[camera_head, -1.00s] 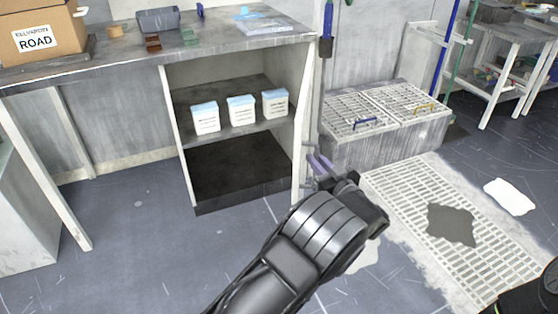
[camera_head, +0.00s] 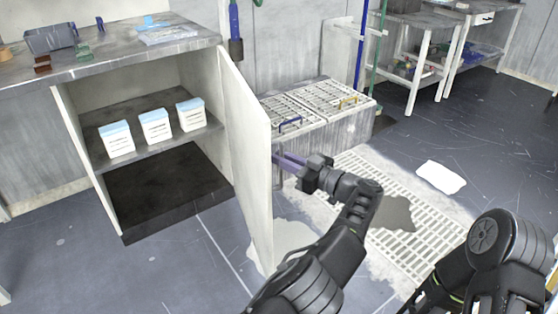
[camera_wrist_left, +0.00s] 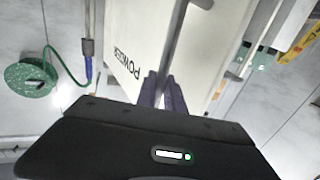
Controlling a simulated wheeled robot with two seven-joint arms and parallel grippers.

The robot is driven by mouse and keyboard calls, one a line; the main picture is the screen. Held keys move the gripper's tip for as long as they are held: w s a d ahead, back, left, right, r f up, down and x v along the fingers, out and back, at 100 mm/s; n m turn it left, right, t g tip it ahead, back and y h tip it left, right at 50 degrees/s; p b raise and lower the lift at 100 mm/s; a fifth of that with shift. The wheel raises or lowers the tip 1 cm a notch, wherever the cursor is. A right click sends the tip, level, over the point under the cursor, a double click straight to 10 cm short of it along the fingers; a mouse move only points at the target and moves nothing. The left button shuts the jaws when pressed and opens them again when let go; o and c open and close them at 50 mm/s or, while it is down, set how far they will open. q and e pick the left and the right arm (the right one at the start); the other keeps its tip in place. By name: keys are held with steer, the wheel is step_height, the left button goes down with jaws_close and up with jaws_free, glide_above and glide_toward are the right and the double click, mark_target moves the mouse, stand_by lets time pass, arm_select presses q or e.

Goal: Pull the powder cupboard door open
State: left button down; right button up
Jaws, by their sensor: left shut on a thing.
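The powder cupboard (camera_head: 84,165) stands under the bench with its front open and its shelves in view. Its white door (camera_head: 245,150) is hinged on the right and stands well open, swung out towards me. In the wrist view the door's outer face (camera_wrist_left: 135,45) bears the word POWDER. My left gripper (camera_head: 284,161) is at the door's free edge, on the outer side. It is shut on the slim bar handle (camera_head: 278,172), which the fingers partly hide. In the wrist view the left gripper (camera_wrist_left: 163,82) reaches up against the door. My right gripper is out of view.
Several white tubs with blue lids (camera_head: 155,125) stand on the cupboard shelf. A low chest with grated lids (camera_head: 318,105) is behind the door. A floor grating (camera_head: 425,245) and a white patch (camera_head: 440,177) lie to the right. The floor before the cupboard is clear.

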arm_select(q)
steer(key=shift+w+a+r, duration=0.1)
steer(key=shift+a+r, duration=0.1)
steer(key=shift+a, duration=0.05)
steer(key=c, duration=1.7)
jaws_free()
steer(key=shift+a+f, duration=0.1)
steer(key=shift+o, duration=1.2)
step_height(320, 180, up, 10)
steer(key=p, duration=0.3)
